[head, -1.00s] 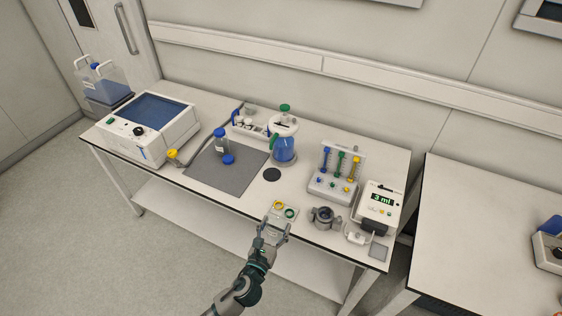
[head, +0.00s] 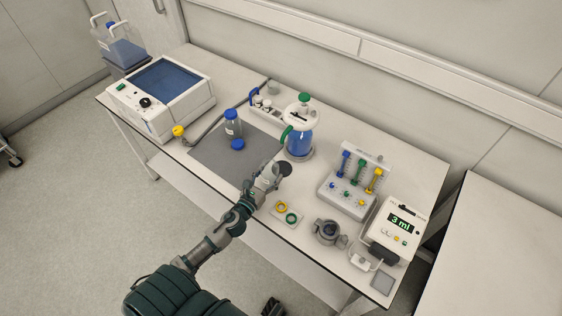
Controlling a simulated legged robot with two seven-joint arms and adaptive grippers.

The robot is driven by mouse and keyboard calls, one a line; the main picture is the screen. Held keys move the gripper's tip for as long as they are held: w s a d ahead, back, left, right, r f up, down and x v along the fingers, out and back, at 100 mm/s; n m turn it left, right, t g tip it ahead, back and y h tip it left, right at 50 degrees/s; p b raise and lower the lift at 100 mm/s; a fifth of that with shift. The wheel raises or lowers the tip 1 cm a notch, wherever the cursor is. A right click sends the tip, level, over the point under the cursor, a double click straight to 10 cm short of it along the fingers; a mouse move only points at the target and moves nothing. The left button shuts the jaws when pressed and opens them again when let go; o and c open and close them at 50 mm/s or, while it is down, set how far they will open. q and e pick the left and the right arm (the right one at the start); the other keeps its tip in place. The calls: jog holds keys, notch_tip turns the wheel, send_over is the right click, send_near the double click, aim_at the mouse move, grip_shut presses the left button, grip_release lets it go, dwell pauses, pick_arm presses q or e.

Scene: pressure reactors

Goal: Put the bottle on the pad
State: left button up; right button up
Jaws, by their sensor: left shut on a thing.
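A clear bottle with a blue cap (head: 232,126) stands upright on a grey mat (head: 212,156), which may be the pad. A separate blue cap (head: 238,144) lies in front of it on the mat. A small black disc (head: 285,168) lies on the bench right of the mat. My left gripper (head: 275,172) is just left of the disc, over the bench near the mat's right edge. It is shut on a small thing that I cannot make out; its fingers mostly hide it. It is apart from the bottle.
A jug-like vessel with blue liquid (head: 299,142) stands behind the disc. A plate with yellow and green rings (head: 286,214) is in front. A valve stand (head: 350,185), a grey clamp (head: 327,231) and a "3 ml" device (head: 398,228) fill the right. A white machine (head: 160,97) stands left.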

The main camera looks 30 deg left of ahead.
pick_arm(q)
jog(key=w, duration=0.5)
jog(key=shift+w, duration=0.25)
jog(key=w, duration=0.2)
jog(key=shift+w+a, duration=0.25)
jog(key=shift+w, duration=0.1)
jog(key=shift+w+f+b, duration=0.25)
jog(key=shift+f+b, duration=0.25)
jog(key=shift+f, duration=0.4)
jog(key=shift+d+r, duration=0.15)
jog(key=o, duration=1.4)
pick_arm(e)
jog(key=shift+w+a+r, duration=0.1)
jog(key=shift+w+r, duration=0.1)
jog(key=shift+r, duration=0.4)
jog(key=shift+w+r, duration=0.15)
jog(key=shift+r, duration=0.4)
jog(key=shift+r, duration=0.1)
